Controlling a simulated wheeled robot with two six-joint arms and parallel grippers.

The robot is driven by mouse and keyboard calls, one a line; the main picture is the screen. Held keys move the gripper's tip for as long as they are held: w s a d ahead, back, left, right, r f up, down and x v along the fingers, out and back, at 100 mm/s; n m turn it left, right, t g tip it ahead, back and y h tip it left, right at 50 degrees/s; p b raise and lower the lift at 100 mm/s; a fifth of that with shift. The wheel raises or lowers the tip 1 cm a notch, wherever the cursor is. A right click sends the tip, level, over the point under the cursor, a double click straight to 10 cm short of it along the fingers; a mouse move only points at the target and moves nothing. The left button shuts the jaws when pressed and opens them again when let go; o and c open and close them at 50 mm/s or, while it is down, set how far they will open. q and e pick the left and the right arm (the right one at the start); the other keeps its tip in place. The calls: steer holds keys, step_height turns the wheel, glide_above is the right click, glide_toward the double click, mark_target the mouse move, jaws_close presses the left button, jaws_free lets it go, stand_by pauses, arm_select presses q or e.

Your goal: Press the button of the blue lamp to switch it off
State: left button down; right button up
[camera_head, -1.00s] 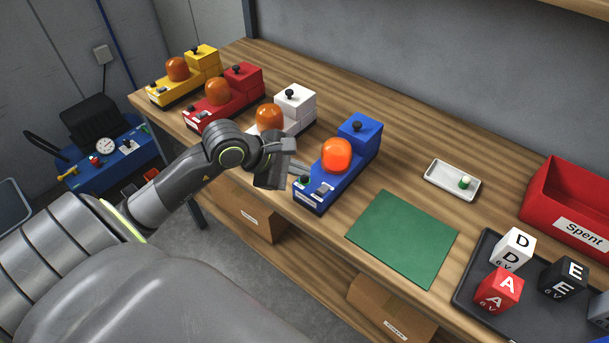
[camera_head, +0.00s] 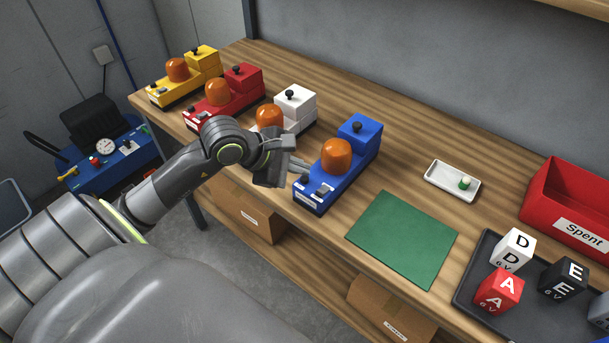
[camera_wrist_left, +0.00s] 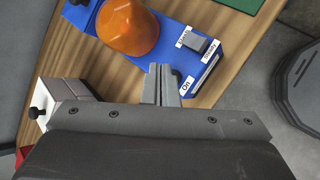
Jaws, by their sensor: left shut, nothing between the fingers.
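The blue lamp (camera_head: 345,180) stands on the bench with its orange dome (camera_head: 336,153) on top. The dome looks dull orange, like the domes of the other lamps. A grey rocker switch (camera_wrist_left: 194,41) and a small dark button (camera_wrist_left: 176,75) sit at the lamp's front end. My left gripper (camera_head: 302,166) is shut and empty, with its fingertips (camera_wrist_left: 161,72) right beside the dark button. I cannot tell whether they touch it. My right gripper is not in view.
White (camera_head: 298,105), red (camera_head: 240,90) and yellow (camera_head: 203,62) lamps stand left of the blue one. A green mat (camera_head: 404,238), a white dish (camera_head: 440,185), a dark tray (camera_head: 470,290) with lettered blocks and a red bin (camera_head: 550,200) lie to the right.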

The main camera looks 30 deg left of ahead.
mark_target(300, 183)
arm_select(q)
step_height(300, 183, up, 6)
steer(key=p, duration=0.3)
stand_by(0.3)
stand_by(0.4)
